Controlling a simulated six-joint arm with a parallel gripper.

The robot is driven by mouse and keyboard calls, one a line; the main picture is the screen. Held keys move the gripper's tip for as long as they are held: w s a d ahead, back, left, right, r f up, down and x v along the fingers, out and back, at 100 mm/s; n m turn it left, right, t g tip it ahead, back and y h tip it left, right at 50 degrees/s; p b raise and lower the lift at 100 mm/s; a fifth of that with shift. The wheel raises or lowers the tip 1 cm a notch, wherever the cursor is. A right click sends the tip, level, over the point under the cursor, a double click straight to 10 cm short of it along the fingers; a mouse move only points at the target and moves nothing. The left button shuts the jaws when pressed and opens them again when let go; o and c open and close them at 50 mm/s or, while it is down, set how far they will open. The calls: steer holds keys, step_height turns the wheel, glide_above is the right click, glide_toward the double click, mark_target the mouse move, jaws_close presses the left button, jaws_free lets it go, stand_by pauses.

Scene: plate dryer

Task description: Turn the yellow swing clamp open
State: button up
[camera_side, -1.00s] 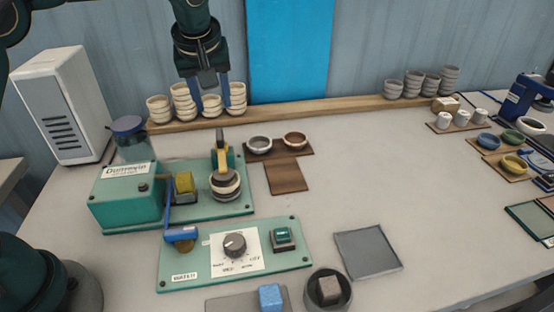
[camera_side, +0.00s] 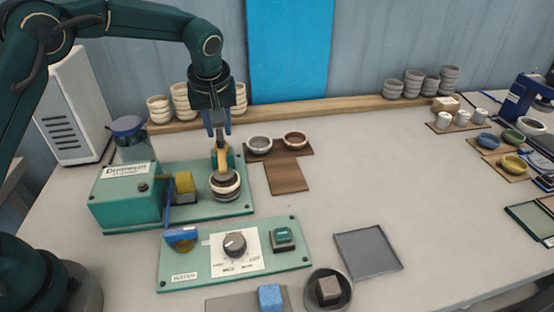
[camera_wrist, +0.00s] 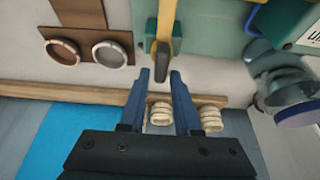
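The yellow swing clamp (camera_side: 222,158) stands over a round stack of pale and dark rings (camera_side: 224,187) on the green dryer base (camera_side: 222,211). In the wrist view the clamp is a yellow bar (camera_wrist: 176,28) with a dark end pointing towards my fingers. My gripper (camera_side: 218,130) points down just above the clamp's upper end. In the wrist view my gripper (camera_wrist: 160,73) is open, with its two blue fingers to either side of the clamp's dark end. I cannot tell whether either finger touches it.
Behind my gripper, stacked cream bowls (camera_side: 158,108) stand on a wooden shelf (camera_side: 310,107). A grey bowl (camera_side: 259,144) and a brown bowl (camera_side: 295,139) are right of the clamp. A blue lever (camera_side: 181,233) and a dial panel (camera_side: 234,245) lie in front.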

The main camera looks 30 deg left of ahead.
jaws_close()
stand_by(1.2)
